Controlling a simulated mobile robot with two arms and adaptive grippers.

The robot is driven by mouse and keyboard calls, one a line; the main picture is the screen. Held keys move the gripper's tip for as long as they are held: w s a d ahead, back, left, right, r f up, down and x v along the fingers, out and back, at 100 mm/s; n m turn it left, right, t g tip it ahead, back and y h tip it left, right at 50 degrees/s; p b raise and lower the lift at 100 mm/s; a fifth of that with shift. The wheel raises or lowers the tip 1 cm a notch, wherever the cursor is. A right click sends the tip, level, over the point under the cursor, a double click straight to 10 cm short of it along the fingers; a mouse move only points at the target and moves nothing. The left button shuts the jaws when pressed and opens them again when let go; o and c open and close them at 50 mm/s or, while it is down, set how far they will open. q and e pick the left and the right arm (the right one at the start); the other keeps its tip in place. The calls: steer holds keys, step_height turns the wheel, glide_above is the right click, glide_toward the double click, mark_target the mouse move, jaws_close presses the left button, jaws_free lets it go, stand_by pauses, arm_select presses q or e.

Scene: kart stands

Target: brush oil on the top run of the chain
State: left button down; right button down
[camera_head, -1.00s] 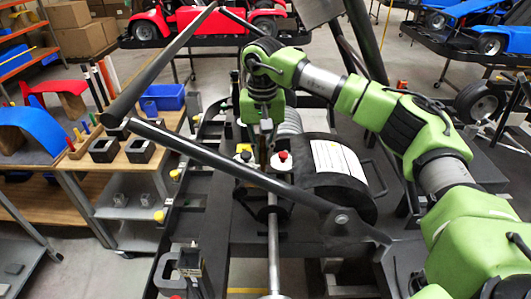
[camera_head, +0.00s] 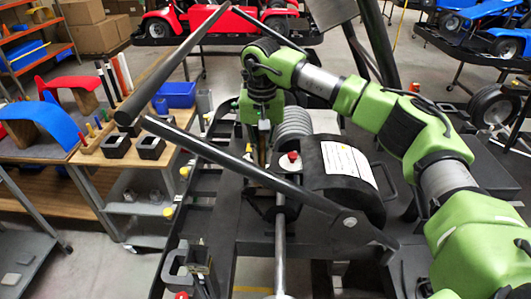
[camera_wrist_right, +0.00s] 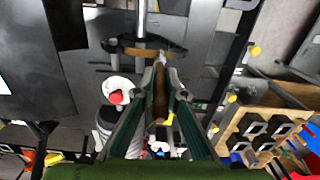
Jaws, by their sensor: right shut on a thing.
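My right gripper (camera_head: 264,142) points down over the kart's rear shaft (camera_head: 280,240), left of the black engine block. In the right wrist view its fingers (camera_wrist_right: 160,88) come together on a thin brown piece, seemingly the brush (camera_wrist_right: 158,108); its bristle end is hard to make out. Past the fingertips, a dark and brown curved band (camera_wrist_right: 145,49) crosses the shaft, which may be the chain. The tip looks close to this band, but I cannot tell whether they touch. In the head view the chain is not clearly seen. My left gripper is out of view.
A black cylinder with a white label (camera_head: 348,163) and a red knob (camera_head: 293,156) stand right of my gripper. Long dark kart bars (camera_head: 235,160) cross in front. A wooden bench (camera_head: 120,160) with dark blocks stands left. Other karts stand behind.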

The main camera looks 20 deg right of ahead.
steer(key=shift+w+a, duration=0.1)
steer(key=shift+a, duration=0.2)
steer(key=shift+w+a, duration=0.15)
steer(key=shift+a, duration=0.15)
steer(key=shift+w+a, duration=0.1)
steer(key=shift+a, duration=0.1)
steer(key=shift+w+a, duration=0.1)
steer(key=shift+a, duration=0.15)
steer(key=shift+r, duration=0.1)
steer(key=w+a+r+p, duration=0.1)
steer(key=a+r+p, duration=0.2)
steer(key=r+p, duration=0.2)
steer(key=shift+w+a+r, duration=0.3)
steer(key=shift+w+r, duration=0.1)
stand_by(0.5)
